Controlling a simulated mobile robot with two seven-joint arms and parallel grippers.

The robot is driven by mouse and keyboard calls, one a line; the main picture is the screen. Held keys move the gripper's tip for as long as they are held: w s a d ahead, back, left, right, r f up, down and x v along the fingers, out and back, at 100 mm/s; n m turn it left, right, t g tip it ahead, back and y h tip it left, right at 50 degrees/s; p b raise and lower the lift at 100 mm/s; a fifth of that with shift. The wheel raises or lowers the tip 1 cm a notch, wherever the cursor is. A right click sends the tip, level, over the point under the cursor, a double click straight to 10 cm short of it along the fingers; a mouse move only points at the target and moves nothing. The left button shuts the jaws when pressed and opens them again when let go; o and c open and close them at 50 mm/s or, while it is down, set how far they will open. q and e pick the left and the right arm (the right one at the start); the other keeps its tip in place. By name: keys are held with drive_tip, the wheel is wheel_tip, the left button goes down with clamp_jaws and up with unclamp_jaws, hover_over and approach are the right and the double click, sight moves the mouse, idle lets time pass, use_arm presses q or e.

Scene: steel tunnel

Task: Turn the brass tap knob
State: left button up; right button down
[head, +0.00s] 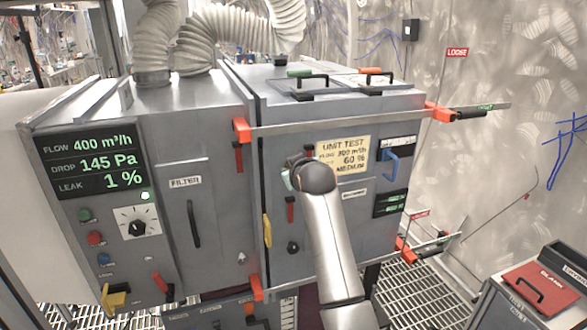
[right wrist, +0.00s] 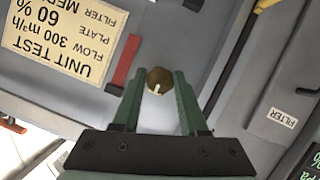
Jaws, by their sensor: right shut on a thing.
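The brass tap knob (right wrist: 159,80) shows in the right wrist view as a small round brown knob with a pale mark, on the grey front panel. My right gripper (right wrist: 161,73) has its two green fingers on either side of the knob, shut on it. In the head view my right arm reaches up to the panel of the grey cabinet (head: 386,108), and its wrist hides the knob. My left gripper is in neither view.
Beside the knob are a red handle (right wrist: 125,60) and a yellow unit test label (right wrist: 65,40). The cabinet carries a display (head: 91,160), a dial (head: 138,221) and a filter door handle (head: 194,224). Orange-ended clamp bars (head: 340,121) cross the front. A red-topped box (head: 545,287) stands lower right.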

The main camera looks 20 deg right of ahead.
idle(0.4)
drive_tip(key=shift+c, duration=2.2)
unclamp_jaws()
drive_tip(key=shift+s, duration=0.1)
